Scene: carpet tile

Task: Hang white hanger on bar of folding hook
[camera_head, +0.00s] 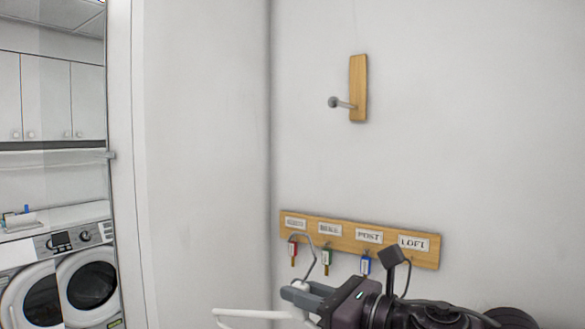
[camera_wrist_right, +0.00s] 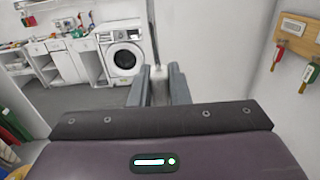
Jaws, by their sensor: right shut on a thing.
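The folding hook (camera_head: 358,88) is a wooden plate on the wall with a grey bar (camera_head: 343,104) sticking out to the left, ending in a round knob. My right gripper (camera_head: 298,289) is at the bottom of the head view, well below and left of the bar. It is shut on the white hanger (camera_head: 245,313). The hanger's metal hook (camera_head: 313,262) rises above the fingers, and its lower part is cut off by the frame. In the right wrist view the fingers (camera_wrist_right: 159,80) have a thin pale part of the hanger between them. My left gripper is not in view.
A wooden key rack (camera_head: 345,238) with labels and several hanging keys is on the wall just behind my right gripper. It also shows in the right wrist view (camera_wrist_right: 298,35). The wall between rack and hook is clear. Washing machines (camera_head: 90,285) stand far left.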

